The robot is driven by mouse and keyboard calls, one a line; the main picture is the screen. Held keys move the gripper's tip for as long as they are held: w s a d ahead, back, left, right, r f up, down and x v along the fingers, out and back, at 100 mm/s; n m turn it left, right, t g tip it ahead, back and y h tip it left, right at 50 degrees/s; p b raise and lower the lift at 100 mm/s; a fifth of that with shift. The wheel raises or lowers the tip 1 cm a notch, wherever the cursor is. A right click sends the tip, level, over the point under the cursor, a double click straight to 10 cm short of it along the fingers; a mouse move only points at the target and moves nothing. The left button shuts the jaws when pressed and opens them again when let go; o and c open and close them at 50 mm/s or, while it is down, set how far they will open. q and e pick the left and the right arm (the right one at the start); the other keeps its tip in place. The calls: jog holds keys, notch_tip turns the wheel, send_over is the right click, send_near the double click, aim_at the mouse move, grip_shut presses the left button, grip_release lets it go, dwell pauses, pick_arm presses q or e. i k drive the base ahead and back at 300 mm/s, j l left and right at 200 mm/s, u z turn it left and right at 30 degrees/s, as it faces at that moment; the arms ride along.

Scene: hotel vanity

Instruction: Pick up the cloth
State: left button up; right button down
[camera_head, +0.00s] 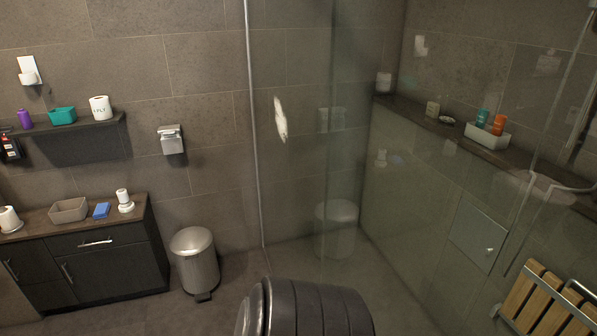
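No cloth can be made out for certain. A small blue block-shaped item (101,210) lies on the dark vanity cabinet (92,252) at left; I cannot tell whether it is a folded cloth or a sponge. A white elongated shape (280,119) shows at the shower glass in the middle; I cannot tell if it is fabric, a fitting or a reflection. Neither of my grippers is in view.
On the cabinet, a grey box (69,210) and white rolls (125,201) flank the blue item. A wall shelf (75,126) hangs above. A metal bin (195,260) stands right of the cabinet. Shower glass (345,180) and a slatted wooden seat (545,302) are at right.

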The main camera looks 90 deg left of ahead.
aim_at(102, 210)
jog(key=j+u, duration=0.1)
jog(key=u, duration=2.2)
